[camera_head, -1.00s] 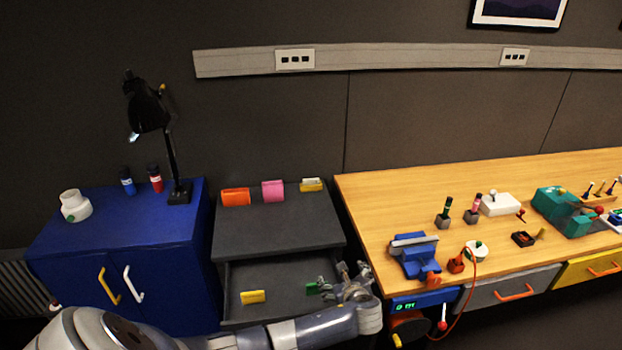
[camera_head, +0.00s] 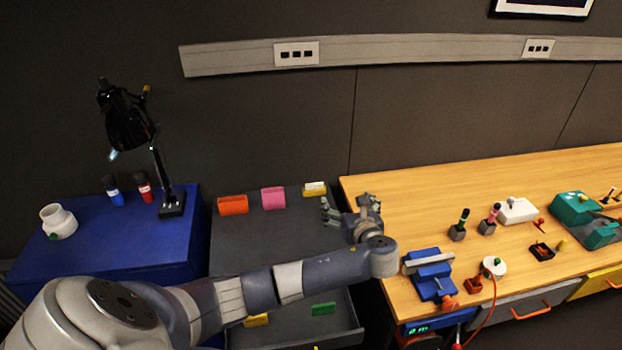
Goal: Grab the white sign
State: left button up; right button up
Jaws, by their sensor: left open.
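The white sign (camera_head: 313,185) shows as a small pale piece in a yellow holder (camera_head: 318,192) at the back right of the dark grey cabinet top. My left gripper (camera_head: 346,206) is open and empty, with its fingers pointing away toward the wall. It is just in front and to the right of the white sign, apart from it, above the gap between cabinet and wooden bench. My right gripper is not in view.
A pink holder (camera_head: 273,198) and an orange holder (camera_head: 233,205) stand left on the cabinet top (camera_head: 275,235). The open drawer below holds a green piece (camera_head: 323,309) and a yellow piece (camera_head: 256,320). A blue vise (camera_head: 430,275) sits on the bench (camera_head: 420,200).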

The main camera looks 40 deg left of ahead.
aim_at(312, 185)
jog(key=i+j, duration=0.2)
jog(key=j, duration=0.15)
jog(key=i+j, duration=0.2)
jog(key=j, duration=0.15)
jog(key=i+j, duration=0.2)
jog(key=j, duration=0.15)
